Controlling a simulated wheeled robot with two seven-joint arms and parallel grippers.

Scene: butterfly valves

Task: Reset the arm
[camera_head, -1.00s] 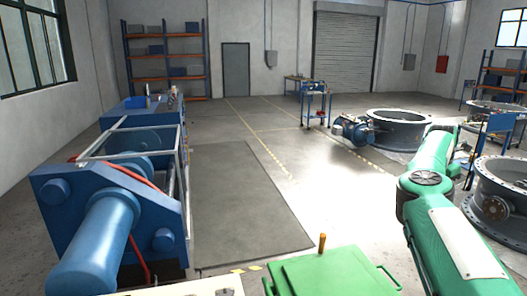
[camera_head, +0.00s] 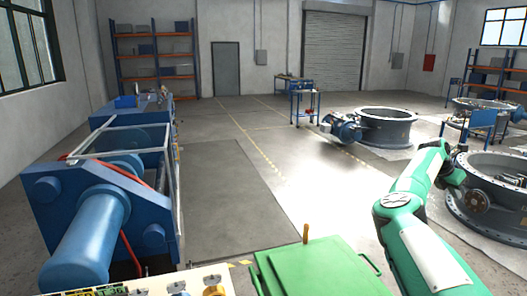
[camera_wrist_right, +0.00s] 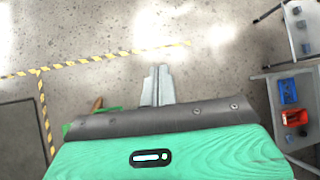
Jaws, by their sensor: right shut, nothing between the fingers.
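My right arm (camera_head: 412,207) is green and white. In the head view it rises from the lower right, bends near its upper end and reaches to the right, in front of a large grey valve body (camera_head: 470,215). My right gripper (camera_wrist_right: 158,74) shows in the wrist view as two grey fingers closed together, with nothing between them. It is over bare concrete floor. In the head view I cannot clearly make out its fingers. My left arm and left gripper are not in view.
A blue machine (camera_head: 95,215) stands at the left. A green box lid (camera_head: 315,268) with an orange handle is at the bottom centre. More large valves (camera_head: 385,127) stand at the right. A cart with bins (camera_wrist_right: 288,115) is right in the wrist view. The middle floor is clear.

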